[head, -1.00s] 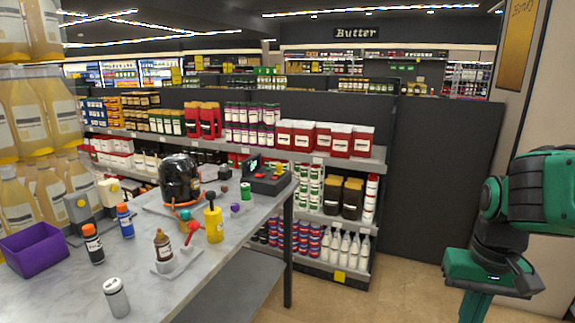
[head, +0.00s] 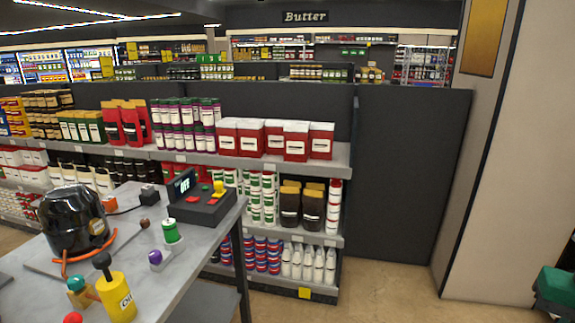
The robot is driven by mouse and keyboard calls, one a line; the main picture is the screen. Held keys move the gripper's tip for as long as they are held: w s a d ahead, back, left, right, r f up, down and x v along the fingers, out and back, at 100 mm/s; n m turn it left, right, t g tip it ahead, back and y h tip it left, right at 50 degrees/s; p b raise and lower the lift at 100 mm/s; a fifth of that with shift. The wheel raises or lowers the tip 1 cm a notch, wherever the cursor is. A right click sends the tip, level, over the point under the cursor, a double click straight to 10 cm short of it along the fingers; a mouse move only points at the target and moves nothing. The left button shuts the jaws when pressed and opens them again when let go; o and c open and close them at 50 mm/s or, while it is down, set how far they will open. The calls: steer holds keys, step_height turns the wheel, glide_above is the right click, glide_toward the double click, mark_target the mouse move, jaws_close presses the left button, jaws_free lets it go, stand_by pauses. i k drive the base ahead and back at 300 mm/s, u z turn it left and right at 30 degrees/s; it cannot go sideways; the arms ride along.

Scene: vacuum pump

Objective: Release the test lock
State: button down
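A dark control box (head: 203,206) stands at the far right end of the grey table (head: 188,262) in the head view. It has a small upright display (head: 184,185) that seems to read "OFF". Red buttons (head: 193,199) and a yellow knob (head: 218,188) sit on its top. I cannot tell which part is the test lock. A rounded black vessel (head: 72,218) with an orange hose stands left of the box. My gripper is out of view; only a green piece of my arm shows at the lower right edge, well away from the box.
A yellow oil container (head: 117,297), a green-topped part (head: 171,231) and a purple knob (head: 156,258) stand on the table in front of the box. Stocked shelves (head: 250,160) run close behind it. Open floor (head: 390,290) lies right of the table.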

mark_target(218, 185)
steer(key=z, duration=0.2)
steer(key=i, duration=1.15)
steer(key=u, duration=0.6)
steer(key=i, duration=0.6)
steer(key=u, duration=0.5)
